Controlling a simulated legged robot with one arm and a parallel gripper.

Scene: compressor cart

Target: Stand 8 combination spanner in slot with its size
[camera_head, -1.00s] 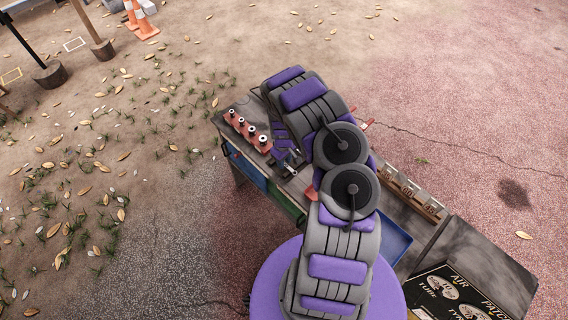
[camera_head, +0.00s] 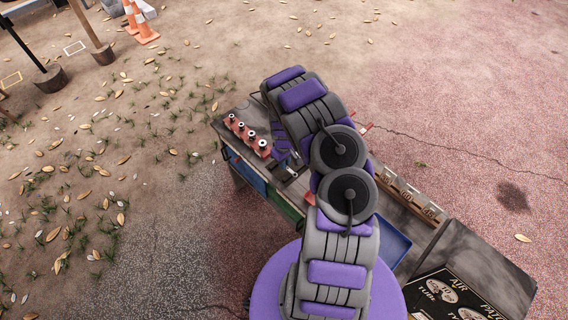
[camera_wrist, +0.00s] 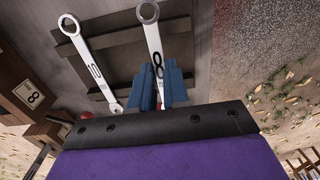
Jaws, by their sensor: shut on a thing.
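The 8 combination spanner (camera_wrist: 153,40) is a pale steel bar marked 8, with its ring end up in the wrist view. My gripper (camera_wrist: 160,90) has blue fingers shut on it below the number. Its lower end is hidden by the fingers and wrist. The 10 spanner (camera_wrist: 92,66) lies to the left, apart from my gripper. A wooden block with a label reading 8 (camera_wrist: 32,98) stands at the left edge. In the head view my gripper (camera_head: 286,171) is low over the cart top, and the spanner in it is too small to make out.
The cart (camera_head: 240,107) carries a red holder with several sockets (camera_head: 246,134) to the left of my gripper. A row of wooden slots with labels (camera_head: 411,197) runs along its right side. A black box (camera_head: 455,297) is at lower right.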

